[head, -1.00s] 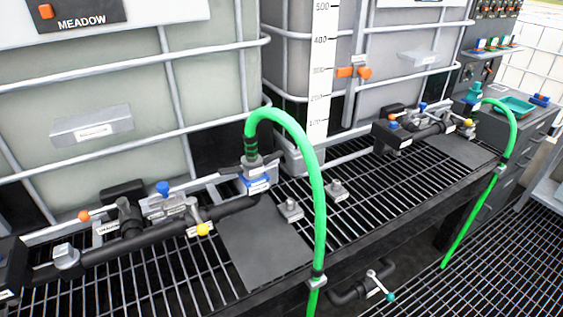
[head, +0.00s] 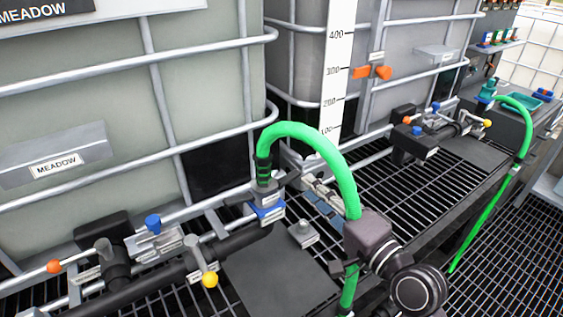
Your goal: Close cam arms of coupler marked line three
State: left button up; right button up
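A grey coupler (head: 250,195) joins the lower end of an arched green hose (head: 318,145) to a fitting with a blue band (head: 268,212) on the black pipe. The small label there is too small to read, so I cannot confirm line three. The positions of its cam arms are unclear. My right gripper (head: 305,180) reaches in from the lower right, its fingers pointing up-left, just right of the coupler. Its body covers part of the hose's descending side. I cannot tell how far its fingers are apart or whether they touch the coupler. My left gripper is not in view.
A manifold with blue (head: 153,222) and yellow (head: 210,280) knobs lies at the lower left. A caged tote marked MEADOW (head: 110,110) stands behind. A second green-hosed coupler (head: 487,90) is at the far right.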

aim_at(298, 177)
jog(key=shift+w+a+r, duration=0.15)
jog(key=shift+w+r, duration=0.05)
jog(key=b+x, duration=0.1)
jog(key=x, duration=0.2)
jog(key=shift+w+a, duration=0.1)
jog(key=shift+w, duration=0.05)
jog(key=shift+b+x, duration=0.35)
jog(key=shift+x, duration=0.8)
jog(key=shift+w+a, duration=0.2)
jog(key=shift+w, duration=0.1)
jog(key=c, duration=0.6)
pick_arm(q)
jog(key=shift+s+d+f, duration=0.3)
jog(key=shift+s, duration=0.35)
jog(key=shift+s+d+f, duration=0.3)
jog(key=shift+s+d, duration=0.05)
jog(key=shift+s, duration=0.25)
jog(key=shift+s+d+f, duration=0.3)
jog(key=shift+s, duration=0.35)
pick_arm(e)
grip_shut()
